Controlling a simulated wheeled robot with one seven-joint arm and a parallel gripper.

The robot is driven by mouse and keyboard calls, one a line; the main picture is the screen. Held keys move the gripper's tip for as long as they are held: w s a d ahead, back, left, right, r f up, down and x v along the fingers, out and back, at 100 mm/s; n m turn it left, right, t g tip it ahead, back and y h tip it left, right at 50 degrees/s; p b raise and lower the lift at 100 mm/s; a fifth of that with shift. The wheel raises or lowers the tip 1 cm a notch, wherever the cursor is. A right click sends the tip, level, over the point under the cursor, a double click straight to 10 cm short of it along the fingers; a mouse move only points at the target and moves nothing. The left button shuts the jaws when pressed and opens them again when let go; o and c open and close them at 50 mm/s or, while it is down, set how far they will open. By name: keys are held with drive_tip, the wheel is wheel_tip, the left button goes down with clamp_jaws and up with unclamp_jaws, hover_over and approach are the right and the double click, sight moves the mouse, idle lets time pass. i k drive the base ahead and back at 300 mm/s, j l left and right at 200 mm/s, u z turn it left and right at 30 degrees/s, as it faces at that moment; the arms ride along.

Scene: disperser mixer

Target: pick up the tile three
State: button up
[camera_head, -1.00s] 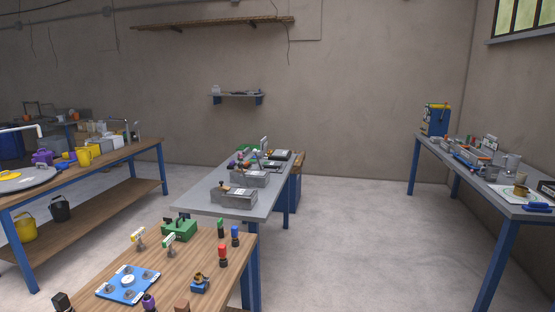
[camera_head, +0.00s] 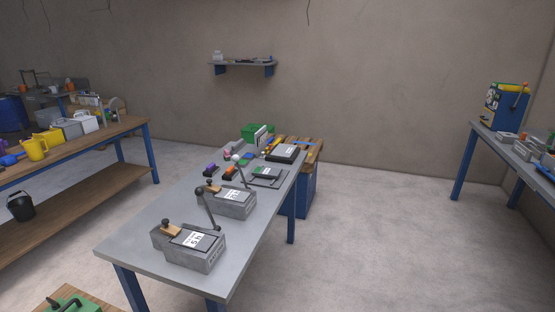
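I cannot pick out a tile marked three for sure; the markings are too small. A grey table (camera_head: 150,249) stands in the middle. On its near end is a grey block-shaped device (camera_head: 208,258) with a white numbered label, a wooden-handled part and a lever with a dark knob. A similar device (camera_head: 238,203) sits behind it. Farther back lie a flat grey plate (camera_head: 280,181) with a dark and green face and a black-topped flat device (camera_head: 283,153). My gripper is not in view.
A bench at right holds a blue machine (camera_head: 506,104). The floor (camera_head: 380,235) between the middle table and right bench is clear.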

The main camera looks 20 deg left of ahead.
sight(262, 172)
drive_tip(key=i+u, duration=0.15)
drive_tip(key=i, duration=0.55)
drive_tip(key=i+l+u, duration=0.1)
drive_tip(key=i, duration=0.65)
drive_tip(key=i+l+u, duration=0.15)
drive_tip(key=i, duration=0.55)
drive_tip(key=i+u, duration=0.25)
drive_tip(key=u, duration=0.15)
drive_tip(key=i+u, duration=0.25)
drive_tip(key=u, duration=0.15)
drive_tip(key=i+l+u, duration=0.2)
drive_tip(key=u, duration=0.2)
drive_tip(key=i+l+u, duration=0.25)
drive_tip(key=u, duration=0.2)
drive_tip(key=i+u, duration=0.3)
drive_tip(key=u, duration=0.15)
drive_tip(key=i+u, duration=0.25)
drive_tip(key=u, duration=0.2)
drive_tip(key=l, duration=0.1)
